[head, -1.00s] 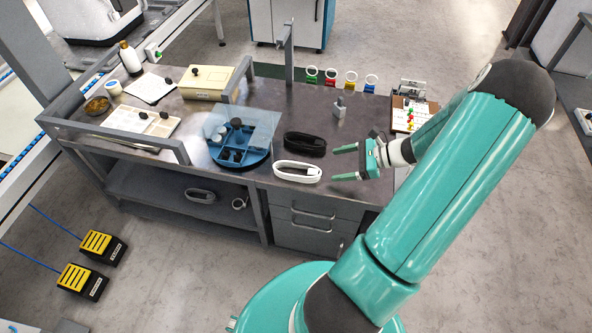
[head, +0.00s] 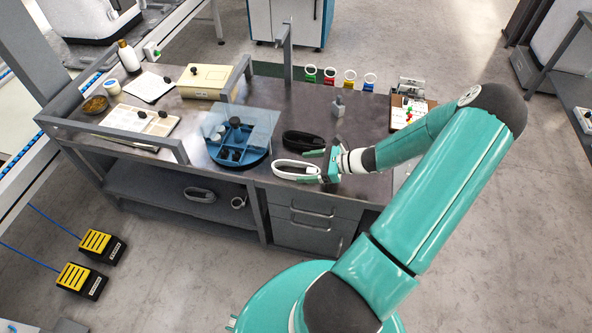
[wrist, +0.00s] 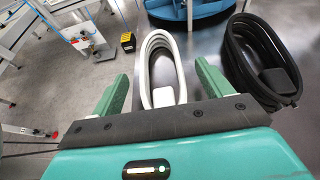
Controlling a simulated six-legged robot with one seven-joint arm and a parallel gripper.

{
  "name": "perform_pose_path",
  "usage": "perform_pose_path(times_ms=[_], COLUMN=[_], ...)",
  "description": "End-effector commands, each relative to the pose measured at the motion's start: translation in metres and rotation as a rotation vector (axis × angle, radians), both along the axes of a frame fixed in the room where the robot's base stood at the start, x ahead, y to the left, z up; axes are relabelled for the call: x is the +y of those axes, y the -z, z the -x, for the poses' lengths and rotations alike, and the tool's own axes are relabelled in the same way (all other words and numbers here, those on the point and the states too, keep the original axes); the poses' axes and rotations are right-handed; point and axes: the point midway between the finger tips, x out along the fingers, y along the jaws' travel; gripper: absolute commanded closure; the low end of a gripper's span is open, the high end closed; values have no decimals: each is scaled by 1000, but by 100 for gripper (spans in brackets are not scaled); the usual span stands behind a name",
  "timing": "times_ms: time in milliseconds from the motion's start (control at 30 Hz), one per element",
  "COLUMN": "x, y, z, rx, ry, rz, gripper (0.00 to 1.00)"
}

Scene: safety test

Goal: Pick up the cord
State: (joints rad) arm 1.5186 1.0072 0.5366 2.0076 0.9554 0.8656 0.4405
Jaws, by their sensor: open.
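A white coiled cord (head: 296,170) lies near the front edge of the dark table, and a black coiled cord (head: 303,141) lies just behind it. My gripper (head: 314,167) is open at the right end of the white cord. In the wrist view, the white cord (wrist: 159,65) sits between the two green fingers of my gripper (wrist: 160,88), its near end and plug close to the palm. The black cord (wrist: 258,62) lies to the right, outside the fingers. I cannot tell whether the fingers touch the white cord.
A blue round tray (head: 239,158) with a clear cover stands left of the cords. A small grey bottle (head: 338,106) stands behind my gripper. A metal post (head: 288,55) rises at the table's back. Another coil (head: 200,195) lies on the lower shelf.

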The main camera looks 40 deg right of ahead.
Motion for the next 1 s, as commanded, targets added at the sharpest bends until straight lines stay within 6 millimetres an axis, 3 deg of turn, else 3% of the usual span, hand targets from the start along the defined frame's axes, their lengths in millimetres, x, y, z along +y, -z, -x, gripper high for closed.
perform_pose_path(times_ms=[133,367,667,1000], x=[11,12,12,11], y=[6,7,7,4], z=[-12,-14,-14,-14], rx=[-1,0,0,-1], ry=[-1,0,0,-1], rz=[-1,1,1,1], gripper=[22,22,74,74])
